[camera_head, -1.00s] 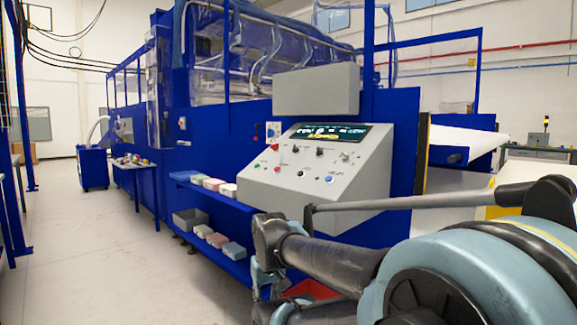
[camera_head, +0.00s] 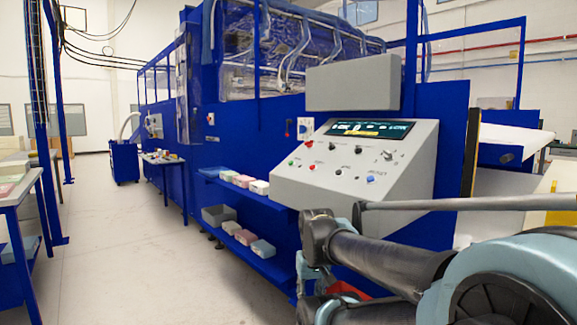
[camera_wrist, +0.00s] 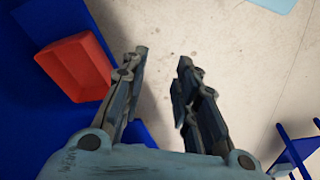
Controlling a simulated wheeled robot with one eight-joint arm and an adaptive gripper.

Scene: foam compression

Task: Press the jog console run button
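The grey jog console (camera_head: 365,160) has a sloped front and a dark display (camera_head: 368,129) at its top. On its face are a small green button (camera_head: 291,162), a red button (camera_head: 311,168), a blue button (camera_head: 371,180) and several dark knobs. The labels are too small to read, so I cannot tell which is the run button. My gripper (camera_wrist: 162,57) shows in the wrist view with its two fingers apart, nothing between them, above the floor. The console is not in the wrist view. My arm crosses the lower right of the head view, in front of the console's lower part.
A red bin (camera_wrist: 76,67) lies left of my fingers in the wrist view. A table (camera_head: 21,189) stands at far left. The aisle floor (camera_head: 130,260) is clear.

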